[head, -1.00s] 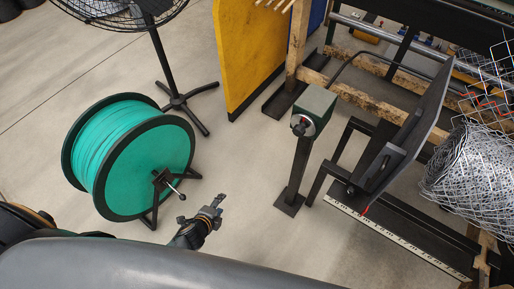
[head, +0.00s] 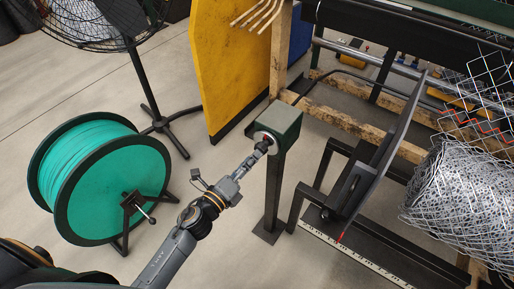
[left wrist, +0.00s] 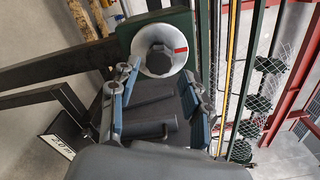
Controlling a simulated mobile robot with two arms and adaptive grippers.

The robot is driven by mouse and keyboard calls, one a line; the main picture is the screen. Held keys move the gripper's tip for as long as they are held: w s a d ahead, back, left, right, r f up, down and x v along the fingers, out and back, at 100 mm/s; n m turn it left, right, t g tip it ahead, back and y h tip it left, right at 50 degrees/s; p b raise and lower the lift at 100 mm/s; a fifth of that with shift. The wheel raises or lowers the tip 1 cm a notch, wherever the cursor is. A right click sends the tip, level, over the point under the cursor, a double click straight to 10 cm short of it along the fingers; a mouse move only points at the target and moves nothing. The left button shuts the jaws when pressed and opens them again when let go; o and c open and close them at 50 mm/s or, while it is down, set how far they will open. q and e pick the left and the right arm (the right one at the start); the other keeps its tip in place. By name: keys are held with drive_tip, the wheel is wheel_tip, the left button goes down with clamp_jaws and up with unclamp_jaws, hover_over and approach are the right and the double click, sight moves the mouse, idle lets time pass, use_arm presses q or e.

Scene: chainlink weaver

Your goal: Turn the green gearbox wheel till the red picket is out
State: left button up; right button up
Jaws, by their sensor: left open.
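The green gearbox (head: 281,122) sits on a dark post, with its pale wheel (head: 265,138) facing my left arm. In the left wrist view the wheel (left wrist: 147,49) shows as a light ring with a red mark at its right, on the green housing (left wrist: 124,33). My left gripper (head: 261,149) is at the wheel in the head view. In the left wrist view its open fingers (left wrist: 160,76) stand to either side of the wheel's lower edge; I cannot tell whether they touch it. The red picket (head: 487,129) is a zigzag strand in the mesh above the wire roll. My right gripper is not in view.
A green wire spool (head: 105,190) stands at left, near a black fan stand (head: 150,100). A yellow panel (head: 235,65) is behind the gearbox. A dark curved plate (head: 385,150), a scale (head: 350,253) and a mesh roll (head: 455,195) are at right.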

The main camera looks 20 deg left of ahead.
use_arm(q)
drive_tip(key=shift+w+d+m+p, duration=0.2)
drive_tip(key=shift+w+m+p, duration=0.55)
drive_tip(key=shift+m, duration=4.3)
drive_tip(key=shift+w+d+m+p, duration=0.25)
drive_tip(key=shift+w+m+p, duration=0.45)
drive_tip(key=shift+m, duration=4.3)
drive_tip(key=shift+w+d+m+p, duration=0.35)
drive_tip(key=shift+m+p, duration=0.7)
drive_tip(key=shift+m, duration=4)
